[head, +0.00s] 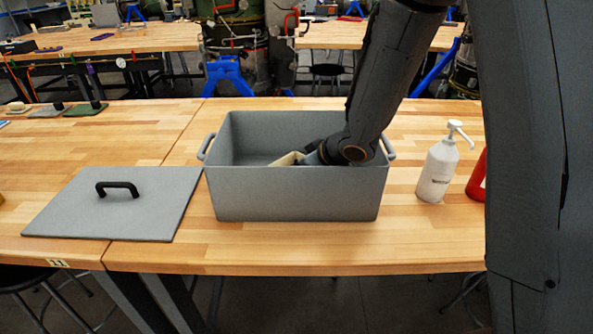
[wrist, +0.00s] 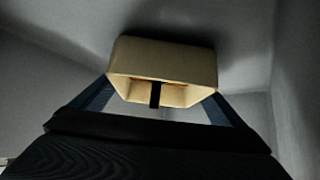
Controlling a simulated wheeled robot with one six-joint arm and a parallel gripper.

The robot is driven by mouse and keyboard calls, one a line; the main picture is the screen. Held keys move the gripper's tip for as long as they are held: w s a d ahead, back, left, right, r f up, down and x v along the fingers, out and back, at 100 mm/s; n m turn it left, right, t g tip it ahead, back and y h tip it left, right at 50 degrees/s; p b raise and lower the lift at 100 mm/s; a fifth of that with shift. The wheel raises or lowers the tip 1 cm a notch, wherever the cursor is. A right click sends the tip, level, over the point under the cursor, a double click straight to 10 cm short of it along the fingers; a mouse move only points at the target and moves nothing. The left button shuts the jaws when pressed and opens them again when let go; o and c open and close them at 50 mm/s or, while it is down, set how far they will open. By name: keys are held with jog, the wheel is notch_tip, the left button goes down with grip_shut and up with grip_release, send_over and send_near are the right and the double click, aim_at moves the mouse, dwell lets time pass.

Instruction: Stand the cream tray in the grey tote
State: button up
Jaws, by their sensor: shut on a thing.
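The grey tote (head: 297,196) stands open on the wooden bench, with a handle at each end. My arm reaches down into it from the right. The cream tray (head: 288,158) shows only in part above the tote's front wall in the head view. In the wrist view the cream tray (wrist: 163,62) is between the fingers of my gripper (wrist: 157,100), which is shut on it. Grey tote walls surround it there. The tote's front wall hides my fingertips and most of the tray in the head view. I cannot tell whether the tray touches the tote floor.
The grey lid (head: 113,212) with a black handle lies flat on the bench left of the tote. A white pump bottle (head: 437,172) and a red bottle (head: 478,180) stand to the right. Flat pieces (head: 86,108) lie at the far left. Bench in front of the tote is clear.

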jog(key=shift+f, duration=0.4)
jog(key=o, duration=1.2)
jog(key=shift+r, duration=0.15)
